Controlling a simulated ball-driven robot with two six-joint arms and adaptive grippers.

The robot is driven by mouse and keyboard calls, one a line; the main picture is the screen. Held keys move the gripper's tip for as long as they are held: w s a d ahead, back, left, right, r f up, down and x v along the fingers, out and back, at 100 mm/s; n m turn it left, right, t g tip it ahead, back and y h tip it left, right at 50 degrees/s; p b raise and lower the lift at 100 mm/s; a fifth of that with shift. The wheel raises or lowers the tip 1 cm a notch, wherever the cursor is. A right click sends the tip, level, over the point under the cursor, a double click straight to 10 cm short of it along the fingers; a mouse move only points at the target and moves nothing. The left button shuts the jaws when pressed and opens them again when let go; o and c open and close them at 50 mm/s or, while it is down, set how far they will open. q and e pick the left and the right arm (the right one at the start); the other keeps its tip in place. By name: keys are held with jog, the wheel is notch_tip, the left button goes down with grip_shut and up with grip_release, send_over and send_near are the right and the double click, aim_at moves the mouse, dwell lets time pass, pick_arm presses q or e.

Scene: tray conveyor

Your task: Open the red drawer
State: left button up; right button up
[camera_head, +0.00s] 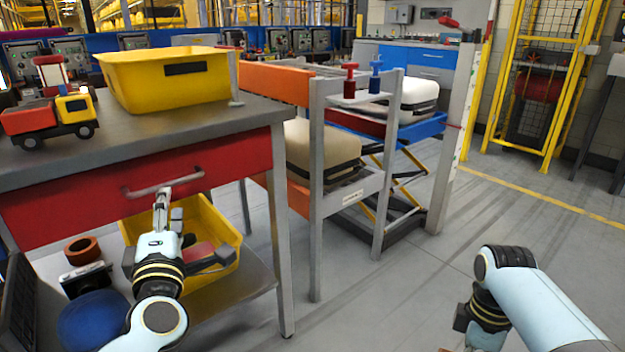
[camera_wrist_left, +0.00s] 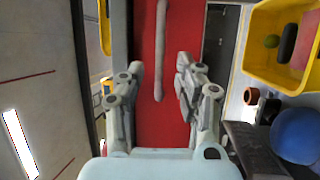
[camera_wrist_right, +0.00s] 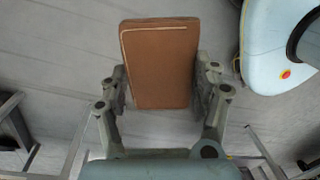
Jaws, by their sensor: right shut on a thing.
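The red drawer (camera_head: 75,205) sits under the grey worktop and looks closed, with a grey bar handle (camera_head: 150,188) across its front. My left gripper (camera_head: 163,195) is at the handle. In the left wrist view, the handle (camera_wrist_left: 160,50) lies between the two spread fingers of my left gripper (camera_wrist_left: 155,85), with a gap on each side. The red drawer front (camera_wrist_left: 174,115) fills the space behind it. In the right wrist view, my right gripper (camera_wrist_right: 162,85) is shut on a brown flat block (camera_wrist_right: 160,60) above the floor.
A yellow bin (camera_head: 165,80) and a toy truck (camera_head: 50,118) stand on the worktop (camera_head: 130,138). Below the drawer are another yellow bin (camera_head: 225,225), a blue ball (camera_head: 92,318) and a brown ring (camera_head: 82,250). A conveyor frame (camera_head: 317,200) stands right of the table; open floor lies beyond.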

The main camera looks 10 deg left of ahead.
aim_at(170, 186)
pick_arm(q)
jog(key=f+x, duration=0.1)
jog(key=x, duration=0.5)
jog(key=shift+r, duration=0.45)
jog(key=shift+w+a, duration=0.1)
grip_shut()
